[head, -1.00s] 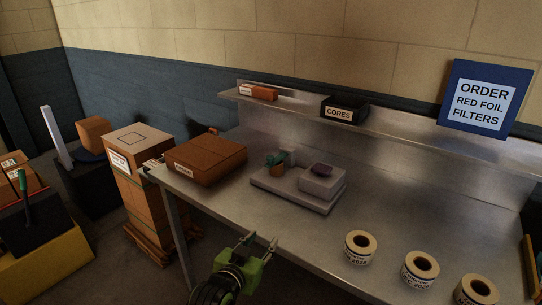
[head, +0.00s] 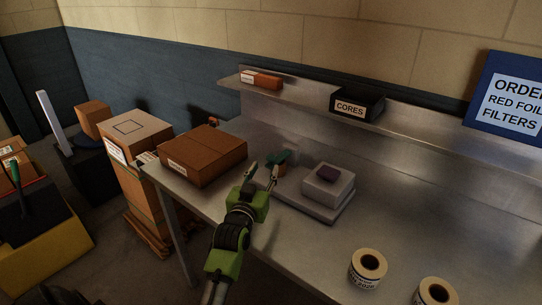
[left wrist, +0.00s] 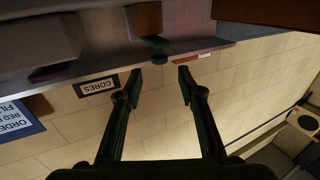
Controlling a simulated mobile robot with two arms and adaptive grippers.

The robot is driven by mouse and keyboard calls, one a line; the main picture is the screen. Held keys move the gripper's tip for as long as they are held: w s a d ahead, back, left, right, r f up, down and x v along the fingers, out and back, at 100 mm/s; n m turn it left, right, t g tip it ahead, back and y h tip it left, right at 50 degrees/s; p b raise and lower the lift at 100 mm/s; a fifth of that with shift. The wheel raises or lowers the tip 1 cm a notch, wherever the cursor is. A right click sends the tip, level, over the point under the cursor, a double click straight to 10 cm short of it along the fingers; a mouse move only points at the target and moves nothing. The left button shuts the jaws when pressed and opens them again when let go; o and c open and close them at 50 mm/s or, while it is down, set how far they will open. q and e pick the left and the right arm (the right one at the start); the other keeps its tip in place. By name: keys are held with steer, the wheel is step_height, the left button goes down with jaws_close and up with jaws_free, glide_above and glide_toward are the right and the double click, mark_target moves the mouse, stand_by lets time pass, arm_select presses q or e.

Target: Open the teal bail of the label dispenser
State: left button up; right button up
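The label dispenser (head: 318,205) is a pale grey unit with a raised block, standing on the steel table. Its teal bail (head: 278,157) sits at the left end, above a small brown roll (head: 281,171) that is partly hidden. My left gripper (head: 263,170) is open and empty, with its fingertips just in front of the bail. I cannot tell if they touch it. In the left wrist view, which is upside down, the open fingers (left wrist: 159,78) point toward the teal part (left wrist: 155,42) beside the brown roll (left wrist: 146,18). My right gripper is not in view.
A brown carton (head: 202,157) lies left of the dispenser on the table (head: 300,255). White label rolls (head: 367,268) stand at the front right. A shelf behind holds a black CORES bin (head: 357,104) and a small orange box (head: 261,79). The table right of the dispenser is clear.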

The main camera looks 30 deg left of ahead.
mark_target(269, 159)
arm_select(q)
steer(key=x, duration=0.7)
steer(key=shift+f, duration=0.1)
steer(key=shift+w+a+p, duration=0.15)
steer(key=shift+w+p, duration=0.15)
steer(key=shift+w, duration=0.2)
jaws_close()
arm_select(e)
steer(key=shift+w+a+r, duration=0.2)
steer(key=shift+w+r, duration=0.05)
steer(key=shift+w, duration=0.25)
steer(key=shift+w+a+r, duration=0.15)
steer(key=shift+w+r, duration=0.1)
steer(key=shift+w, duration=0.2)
